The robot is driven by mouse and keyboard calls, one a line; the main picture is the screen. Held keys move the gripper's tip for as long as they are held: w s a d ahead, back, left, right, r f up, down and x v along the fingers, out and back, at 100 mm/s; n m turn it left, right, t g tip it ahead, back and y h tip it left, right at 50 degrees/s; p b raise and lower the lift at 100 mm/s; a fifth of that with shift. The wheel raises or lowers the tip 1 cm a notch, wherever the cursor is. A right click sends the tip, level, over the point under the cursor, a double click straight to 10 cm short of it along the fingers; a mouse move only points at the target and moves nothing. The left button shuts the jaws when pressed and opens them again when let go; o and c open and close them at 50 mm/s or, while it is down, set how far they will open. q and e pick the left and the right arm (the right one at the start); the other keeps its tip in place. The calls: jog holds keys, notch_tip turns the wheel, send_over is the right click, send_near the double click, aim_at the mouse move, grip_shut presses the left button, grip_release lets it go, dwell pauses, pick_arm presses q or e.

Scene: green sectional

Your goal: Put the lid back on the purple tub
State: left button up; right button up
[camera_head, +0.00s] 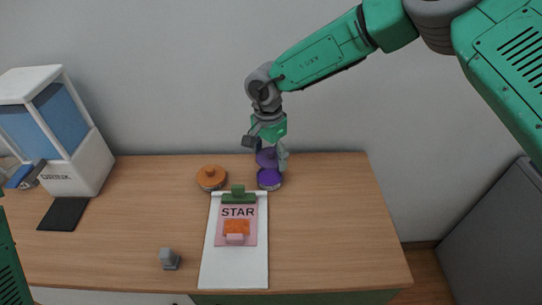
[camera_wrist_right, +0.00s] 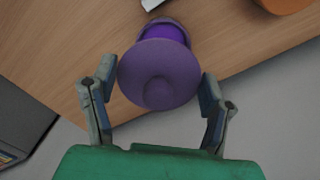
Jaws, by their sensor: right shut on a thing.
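The purple lid (camera_head: 267,157) is round with a knob and is held between the fingers of my right gripper (camera_head: 267,151). The purple tub (camera_head: 270,181) stands upright on the wooden table, just below the lid. In the right wrist view the lid (camera_wrist_right: 158,75) sits between the two fingers (camera_wrist_right: 155,105), and part of the tub (camera_wrist_right: 167,32) shows beyond its edge. In the head view the lid is above the tub with a small gap. The lid hides part of the tub in the wrist view. My left gripper is not in view.
An orange lidded tub (camera_head: 211,179) stands left of the purple one. A white board (camera_head: 226,265) with a green clip, STAR card and blocks lies in front. A drink dispenser (camera_head: 85,165) is at left, a small grey object (camera_head: 170,260) near the front edge. The table's right side is clear.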

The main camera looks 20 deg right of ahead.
aim_at(270, 177)
jog(key=f+b, duration=0.1)
jog(key=a+f+b, duration=0.1)
jog(key=shift+a+f, duration=0.15)
jog(key=shift+f, duration=0.25)
jog(key=shift+f+b, duration=0.35)
jog(key=shift+d+f, duration=0.3)
jog(key=shift+f, duration=0.3)
jog(key=shift+d+f, duration=0.3)
jog(key=shift+d, duration=0.05)
jog(key=shift+a+r, duration=0.1)
jog(key=shift+a, duration=0.5)
jog(key=shift+d, duration=0.8)
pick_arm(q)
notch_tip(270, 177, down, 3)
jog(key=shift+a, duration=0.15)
pick_arm(e)
jog(key=shift+a, duration=0.1)
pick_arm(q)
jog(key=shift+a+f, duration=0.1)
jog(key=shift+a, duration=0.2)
pick_arm(e)
jog(key=shift+a, duration=0.3)
pick_arm(q)
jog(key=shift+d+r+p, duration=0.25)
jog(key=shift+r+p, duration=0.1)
jog(key=shift+p, duration=0.1)
pick_arm(e)
jog(key=shift+d, duration=0.15)
